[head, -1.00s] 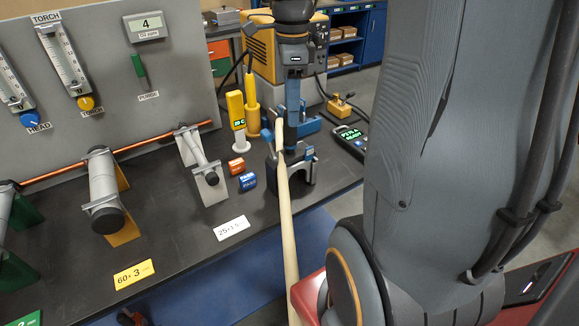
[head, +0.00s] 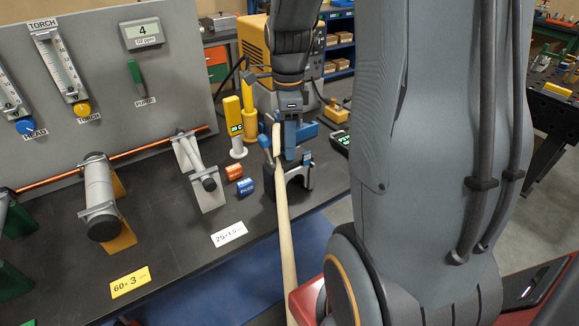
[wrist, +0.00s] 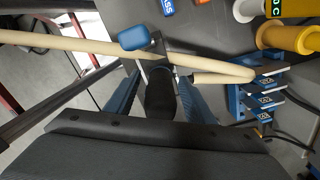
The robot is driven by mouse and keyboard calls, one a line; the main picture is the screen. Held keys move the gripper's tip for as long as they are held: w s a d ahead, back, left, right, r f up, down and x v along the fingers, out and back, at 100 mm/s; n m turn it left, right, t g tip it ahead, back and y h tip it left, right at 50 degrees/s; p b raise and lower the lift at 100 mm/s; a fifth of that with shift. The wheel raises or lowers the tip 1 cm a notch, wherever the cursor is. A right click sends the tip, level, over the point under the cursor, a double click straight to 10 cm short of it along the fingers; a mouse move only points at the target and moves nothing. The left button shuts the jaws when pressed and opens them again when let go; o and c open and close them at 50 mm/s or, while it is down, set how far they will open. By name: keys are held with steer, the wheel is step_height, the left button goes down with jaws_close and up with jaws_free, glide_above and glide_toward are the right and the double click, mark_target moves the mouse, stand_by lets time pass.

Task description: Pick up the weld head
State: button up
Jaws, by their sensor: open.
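The weld head (head: 301,176) is a dark, C-shaped tool standing on the black bench, with a blue lever and a beige hose (head: 285,235) running down past the bench edge. My gripper (head: 290,154) points down just above it, with its blue fingers partly in front of the tool. In the wrist view, the weld head's dark body (wrist: 160,98) shows between the two spread blue fingers of my gripper (wrist: 160,92). The blue lever (wrist: 147,36) sticks out beyond them. The fingers are open; I cannot tell whether they touch the tool.
Orange and blue small blocks (head: 245,186) lie left of the weld head. A yellow meter (head: 233,117) and a yellow cylinder (head: 250,120) stand behind. Pipe stands (head: 200,172) and a panel (head: 110,75) are to the left.

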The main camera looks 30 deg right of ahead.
steer(key=shift+f, duration=0.85)
jaws_close()
steer(key=shift+r, duration=0.1)
stand_by(0.7)
